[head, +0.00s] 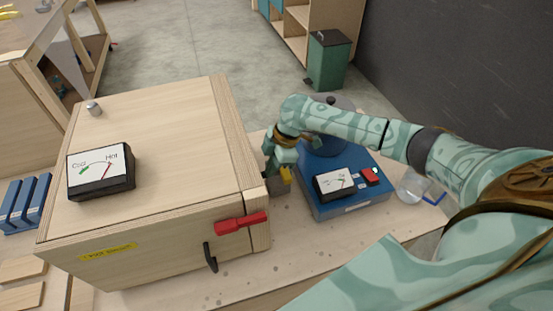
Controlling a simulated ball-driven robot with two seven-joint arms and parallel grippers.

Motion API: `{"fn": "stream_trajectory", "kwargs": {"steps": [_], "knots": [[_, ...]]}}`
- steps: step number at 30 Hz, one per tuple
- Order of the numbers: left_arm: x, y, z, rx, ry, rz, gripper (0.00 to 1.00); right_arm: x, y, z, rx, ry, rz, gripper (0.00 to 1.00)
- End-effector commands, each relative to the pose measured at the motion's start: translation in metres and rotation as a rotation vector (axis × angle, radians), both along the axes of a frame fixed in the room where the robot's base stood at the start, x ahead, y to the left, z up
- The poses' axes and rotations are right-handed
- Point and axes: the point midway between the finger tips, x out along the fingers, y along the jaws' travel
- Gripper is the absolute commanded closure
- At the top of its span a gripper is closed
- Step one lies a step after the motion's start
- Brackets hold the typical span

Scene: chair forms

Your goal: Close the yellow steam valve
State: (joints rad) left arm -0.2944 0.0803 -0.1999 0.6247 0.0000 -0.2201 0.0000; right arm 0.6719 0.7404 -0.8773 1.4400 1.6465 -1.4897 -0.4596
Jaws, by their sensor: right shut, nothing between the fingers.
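A small yellow piece (286,174), which looks like the steam valve handle, shows between the wooden steam box and the blue unit. It is partly hidden by my right gripper, so I cannot tell its turn. My right gripper (270,172) points down right beside it, close to the box's right wall, shut with nothing in it. I cannot tell whether it touches the yellow piece. The wooden steam box (165,135) has a gauge (100,172) on its lid with the needle toward Hot. My left gripper is not in view.
The blue unit (345,190) carries a gauge (333,183), a red switch (371,176) and a grey pot (328,143). A red latch (241,222) and a black handle (210,257) stick out of the box front. A clear jar (410,187) stands at right. The bench front is clear.

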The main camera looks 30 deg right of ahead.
Motion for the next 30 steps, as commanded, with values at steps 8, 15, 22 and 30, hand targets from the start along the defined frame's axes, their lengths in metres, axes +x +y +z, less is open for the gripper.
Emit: {"fn": "stream_trajectory", "kwargs": {"steps": [8, 15, 22, 30], "knots": [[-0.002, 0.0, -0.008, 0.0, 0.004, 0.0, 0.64, 0.0, 0.001, -0.041, -0.003, 0.001, -0.003, 1.0], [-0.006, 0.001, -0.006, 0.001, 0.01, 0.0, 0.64, -0.006, -0.022, -0.04, -0.001, 0.001, -0.001, 1.0], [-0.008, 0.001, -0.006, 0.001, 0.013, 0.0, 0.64, -0.006, -0.025, -0.04, -0.001, -0.001, 0.001, 1.0], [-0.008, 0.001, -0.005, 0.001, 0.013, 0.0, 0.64, -0.008, -0.026, -0.04, -0.001, -0.001, 0.003, 1.0]]}}
